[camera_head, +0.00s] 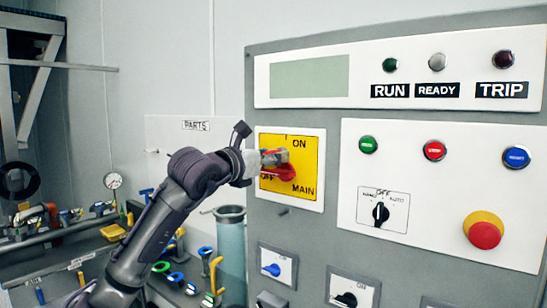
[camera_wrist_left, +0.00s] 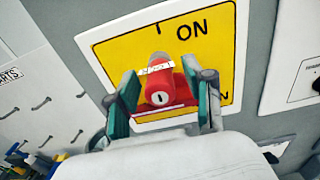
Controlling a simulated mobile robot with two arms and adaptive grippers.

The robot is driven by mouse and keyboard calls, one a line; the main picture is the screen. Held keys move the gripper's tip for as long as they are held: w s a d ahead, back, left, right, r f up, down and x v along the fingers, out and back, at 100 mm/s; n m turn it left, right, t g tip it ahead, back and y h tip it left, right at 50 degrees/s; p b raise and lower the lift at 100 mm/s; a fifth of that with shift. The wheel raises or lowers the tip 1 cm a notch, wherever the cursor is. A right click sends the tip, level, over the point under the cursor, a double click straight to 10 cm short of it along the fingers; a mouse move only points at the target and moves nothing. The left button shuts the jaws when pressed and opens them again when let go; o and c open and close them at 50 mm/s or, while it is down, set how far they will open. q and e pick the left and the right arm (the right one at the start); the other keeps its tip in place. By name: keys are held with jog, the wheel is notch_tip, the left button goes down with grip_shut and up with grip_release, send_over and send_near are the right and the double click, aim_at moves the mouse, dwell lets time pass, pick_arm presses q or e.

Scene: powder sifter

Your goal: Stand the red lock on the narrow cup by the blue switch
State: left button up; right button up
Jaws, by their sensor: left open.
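The red lock (camera_wrist_left: 160,85), with a keyhole and white label, sits at the yellow MAIN switch plate (camera_head: 303,150). A red part there (camera_head: 284,173) is partly hidden by my left gripper (camera_head: 270,160); I cannot tell lock from switch handle in the head view. In the left wrist view, the fingers of my left gripper (camera_wrist_left: 167,88) are open, one on each side of the lock. Contact is unclear. The blue switch (camera_head: 271,270) is on a small white plate below. A grey part (camera_head: 271,300) under it is cut off; I cannot tell whether it is the narrow cup.
The grey panel carries lamps, buttons, a selector (camera_head: 380,212) and a red emergency button (camera_head: 485,234). A bluish cylinder (camera_head: 231,255) stands left of the panel. A bench (camera_head: 60,232) with tools and a gauge (camera_head: 113,181) is at left.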

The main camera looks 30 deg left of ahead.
dwell(0.5)
pick_arm(q)
jog(key=shift+c, duration=0.3)
grip_shut()
jog(key=shift+s+b, duration=0.1)
jog(key=shift+b, duration=0.25)
jog(key=shift+s+f, duration=0.15)
jog(key=shift+s+a+r+b, duration=0.15)
jog(key=shift+s+b, duration=0.7)
jog(key=shift+s, duration=0.55)
jog(key=shift+s+a+r+b, duration=0.1)
jog(key=shift+s+b, duration=0.75)
jog(key=shift+s, duration=0.55)
